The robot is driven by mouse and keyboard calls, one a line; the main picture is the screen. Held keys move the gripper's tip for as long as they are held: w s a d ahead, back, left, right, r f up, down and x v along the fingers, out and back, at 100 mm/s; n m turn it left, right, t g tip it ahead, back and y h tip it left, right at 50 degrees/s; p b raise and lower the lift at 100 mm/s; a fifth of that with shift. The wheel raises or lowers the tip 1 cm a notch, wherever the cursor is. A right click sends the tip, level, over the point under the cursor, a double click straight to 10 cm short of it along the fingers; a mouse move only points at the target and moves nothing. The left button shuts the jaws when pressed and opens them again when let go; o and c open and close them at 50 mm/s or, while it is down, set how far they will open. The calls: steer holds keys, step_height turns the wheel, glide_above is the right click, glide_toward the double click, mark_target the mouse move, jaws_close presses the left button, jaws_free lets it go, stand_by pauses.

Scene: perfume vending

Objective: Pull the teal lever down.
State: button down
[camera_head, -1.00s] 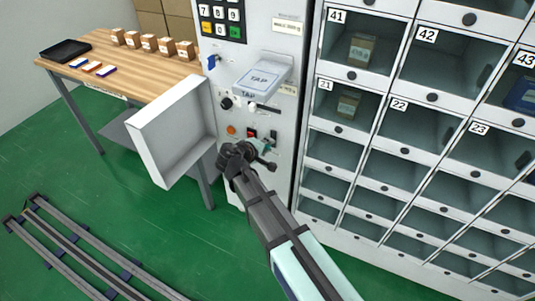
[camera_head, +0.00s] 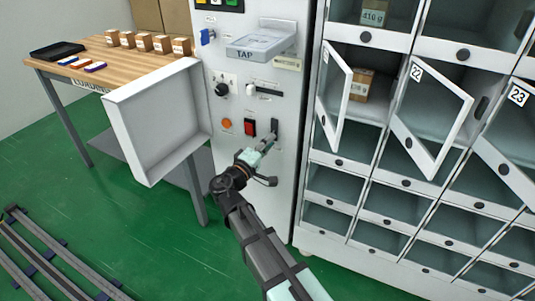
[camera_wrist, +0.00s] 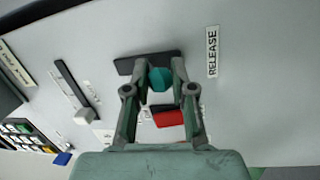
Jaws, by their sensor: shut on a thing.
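The teal lever's knob (camera_wrist: 160,79) sits between the two fingertips of my gripper (camera_wrist: 161,75) in the wrist view. The fingers are shut on it. Behind it is the lever's dark slot plate (camera_wrist: 127,65), and the knob stands toward the plate's end nearer the RELEASE label (camera_wrist: 212,51). In the head view my gripper (camera_head: 264,148) is at the front of the white panel (camera_head: 292,100), just below the dark slot (camera_head: 274,127). The lever is largely hidden there by the fingers.
A red switch (camera_head: 250,128) is left of the slot. The TAP shelf (camera_head: 258,42) juts out above. An open white door (camera_head: 160,120) stands left. Compartment doors 21 (camera_head: 335,95), 22 (camera_head: 432,120) and 23 (camera_head: 505,130) swing outward at right, with a carton (camera_head: 357,85) behind door 21.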

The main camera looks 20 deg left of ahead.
steer(key=shift+w+f+t+b, duration=0.15)
steer(key=shift+t+b, duration=0.25)
steer(key=shift+b, duration=0.35)
steer(key=c, duration=1.2)
jaws_free()
steer(key=v, duration=1.2)
